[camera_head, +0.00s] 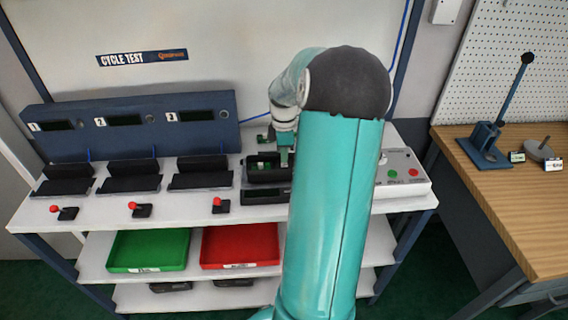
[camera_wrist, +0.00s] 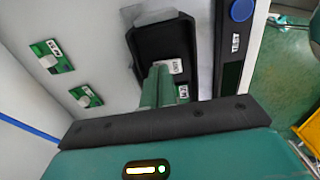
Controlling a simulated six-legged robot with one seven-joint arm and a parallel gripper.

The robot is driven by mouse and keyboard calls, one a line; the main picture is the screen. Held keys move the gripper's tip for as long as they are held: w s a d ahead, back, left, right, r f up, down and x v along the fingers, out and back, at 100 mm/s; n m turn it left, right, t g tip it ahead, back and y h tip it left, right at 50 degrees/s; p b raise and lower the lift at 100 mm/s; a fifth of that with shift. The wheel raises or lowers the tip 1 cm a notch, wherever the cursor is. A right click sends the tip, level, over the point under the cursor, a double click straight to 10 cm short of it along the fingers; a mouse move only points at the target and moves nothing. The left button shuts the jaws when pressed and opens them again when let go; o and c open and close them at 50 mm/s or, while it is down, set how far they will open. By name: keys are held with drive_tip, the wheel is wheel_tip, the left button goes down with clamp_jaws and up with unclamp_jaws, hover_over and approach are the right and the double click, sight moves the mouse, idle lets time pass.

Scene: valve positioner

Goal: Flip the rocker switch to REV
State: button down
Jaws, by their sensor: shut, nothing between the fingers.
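No rocker switch can be made out in either view, and no REV marking is readable. A light control box (camera_head: 408,172) with a green and a red button stands at the bench's right end; my arm hides its left part. My gripper (camera_head: 285,157) is over a black tray (camera_head: 254,179) left of that box. In the wrist view its green fingers (camera_wrist: 159,84) are shut with nothing between them. They overlap the black tray (camera_wrist: 153,40), which holds small white labels; whether they touch it I cannot tell.
A blue round button (camera_wrist: 241,10) sits beside the tray. Three black cradles with red-knobbed levers (camera_head: 134,206) stand left. Green (camera_head: 148,251) and red (camera_head: 240,246) trays are on the shelf below. A wooden table (camera_head: 505,205) is right.

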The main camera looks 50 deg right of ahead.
wheel_tip(320, 180, up, 7)
drive_tip(key=shift+f, duration=0.15)
idle(0.6)
idle(0.4)
drive_tip(key=w+a+r+m+t+h, duration=0.15)
drive_tip(key=a+r, duration=0.25)
drive_tip(key=a, duration=0.7)
drive_tip(key=w+a+r+m+h, duration=0.15)
drive_tip(key=a+r, duration=0.25)
drive_tip(key=a, duration=0.6)
drive_tip(key=s+a+r+m+t+y, duration=0.1)
drive_tip(key=s+a, duration=0.4)
drive_tip(key=a, duration=0.5)
drive_tip(key=s+a+m+t+y, duration=0.2)
drive_tip(key=s+a+m+t, duration=0.1)
drive_tip(key=a, duration=0.7)
drive_tip(key=s+m, duration=0.1)
drive_tip(key=s, duration=0.1)
drive_tip(key=shift+s+a+r, duration=0.2)
drive_tip(key=shift+s+r, duration=0.1)
drive_tip(key=shift+r, duration=0.05)
drive_tip(key=shift+d, duration=0.2)
